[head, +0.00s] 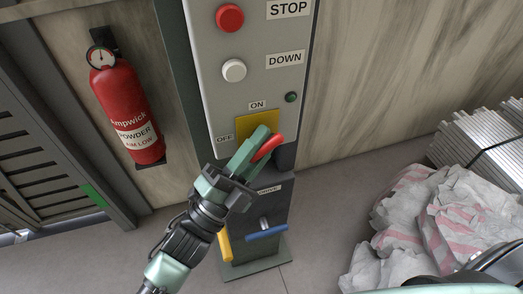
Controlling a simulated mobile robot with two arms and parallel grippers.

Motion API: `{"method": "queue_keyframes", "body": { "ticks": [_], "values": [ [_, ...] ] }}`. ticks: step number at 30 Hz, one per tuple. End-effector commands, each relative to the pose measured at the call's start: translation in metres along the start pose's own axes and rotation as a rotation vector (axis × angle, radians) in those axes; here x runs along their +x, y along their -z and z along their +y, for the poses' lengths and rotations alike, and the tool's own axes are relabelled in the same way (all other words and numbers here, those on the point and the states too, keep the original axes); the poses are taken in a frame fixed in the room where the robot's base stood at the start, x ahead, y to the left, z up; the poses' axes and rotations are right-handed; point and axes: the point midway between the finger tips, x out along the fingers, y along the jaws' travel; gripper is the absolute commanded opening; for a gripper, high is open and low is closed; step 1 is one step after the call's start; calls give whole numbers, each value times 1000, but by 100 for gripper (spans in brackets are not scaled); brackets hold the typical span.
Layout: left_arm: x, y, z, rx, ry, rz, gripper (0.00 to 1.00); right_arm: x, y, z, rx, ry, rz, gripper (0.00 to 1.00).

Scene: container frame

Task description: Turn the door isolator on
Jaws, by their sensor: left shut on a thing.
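The door isolator is a red handle (267,147) on a yellow plate (261,121) low on the grey control panel (221,82). An ON label (257,104) is above the plate and an OFF label (224,138) is at its left. The handle is tilted, its visible end pointing up to the right. My left gripper (260,143) is shut on the red handle, and its fingers hide part of the handle and plate. My right gripper is not in view.
The panel also has a red STOP button (229,18), a white DOWN button (234,70) and a small green light (291,97). A blue lever (267,232) and a yellow lever (225,245) are below. A fire extinguisher (126,110) hangs left; wrapped bags (440,215) lie right.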

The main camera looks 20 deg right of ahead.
Motion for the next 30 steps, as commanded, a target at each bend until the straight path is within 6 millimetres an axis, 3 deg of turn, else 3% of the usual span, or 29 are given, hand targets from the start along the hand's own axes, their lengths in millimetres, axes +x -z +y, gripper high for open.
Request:
{"method": "queue_keyframes", "body": {
  "ticks": [12,13,15,25,30],
  "values": [
    [1,0,-2,-3,10,-1,0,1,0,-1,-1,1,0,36],
    [1,0,-2,-3,10,-1,28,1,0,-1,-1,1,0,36],
    [1,0,-2,-3,9,-1,41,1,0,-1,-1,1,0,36],
    [-2,0,0,-3,7,-1,41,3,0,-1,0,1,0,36],
    [-25,-1,3,-4,4,-2,41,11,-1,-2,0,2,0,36]
  ]
}}
